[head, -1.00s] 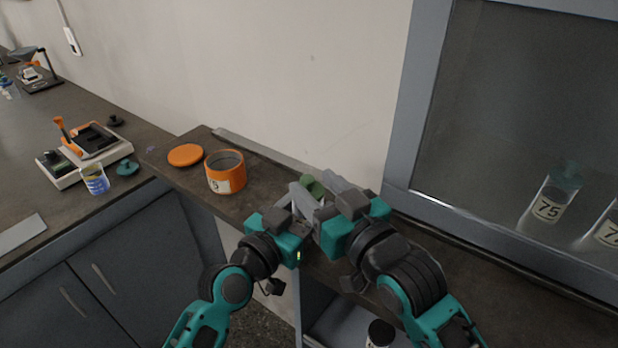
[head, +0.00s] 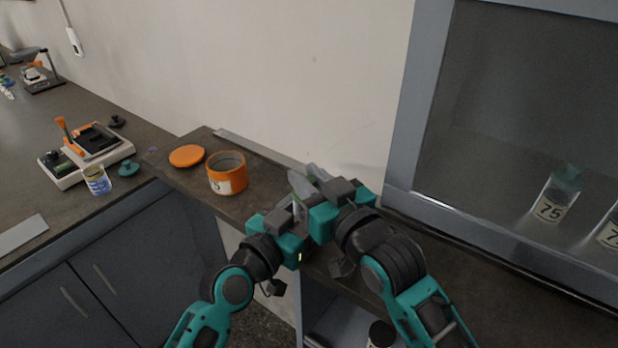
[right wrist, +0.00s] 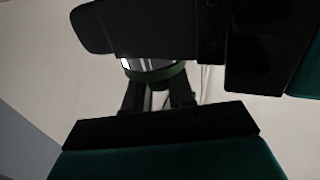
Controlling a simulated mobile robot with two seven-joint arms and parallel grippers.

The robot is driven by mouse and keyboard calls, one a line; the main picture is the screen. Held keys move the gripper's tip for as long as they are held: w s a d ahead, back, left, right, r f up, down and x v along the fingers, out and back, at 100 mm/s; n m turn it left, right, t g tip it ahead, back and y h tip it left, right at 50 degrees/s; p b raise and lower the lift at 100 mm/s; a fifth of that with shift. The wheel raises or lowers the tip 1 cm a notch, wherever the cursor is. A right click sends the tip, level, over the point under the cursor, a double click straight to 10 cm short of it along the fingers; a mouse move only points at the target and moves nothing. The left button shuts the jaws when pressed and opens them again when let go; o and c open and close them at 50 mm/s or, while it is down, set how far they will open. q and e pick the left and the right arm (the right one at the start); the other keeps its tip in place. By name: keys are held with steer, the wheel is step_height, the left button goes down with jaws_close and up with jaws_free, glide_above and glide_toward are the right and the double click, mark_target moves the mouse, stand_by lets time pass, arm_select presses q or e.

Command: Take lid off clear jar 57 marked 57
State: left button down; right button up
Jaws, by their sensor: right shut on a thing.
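In the head view my right gripper (head: 318,174) and my left gripper (head: 297,184) are close together over the narrow dark counter, and they hide the jar there. The right wrist view shows a green lid (right wrist: 160,81) against a small piece of the clear jar (right wrist: 150,64) with a bit of white label. My right gripper's two dark fingers (right wrist: 157,92) reach to the green lid and are shut on it. The left gripper's fingers point at the same spot; whether they hold the jar is hidden. The number 57 cannot be read.
An orange pot (head: 227,184) and its orange lid (head: 187,156) lie left of my grippers on the counter (head: 205,203). A glass-fronted cabinet (head: 398,150) on the right holds a jar marked 75 (head: 549,209). A dark-capped jar (head: 380,333) is low below the counter.

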mark_target(309, 179)
jaws_close()
steer(key=shift+r, duration=0.1)
steer(key=shift+r, duration=0.15)
stand_by(0.5)
steer(key=shift+r, duration=1)
steer(key=shift+r, duration=2.05)
arm_select(q)
steer(key=shift+c, duration=1.4)
jaws_free()
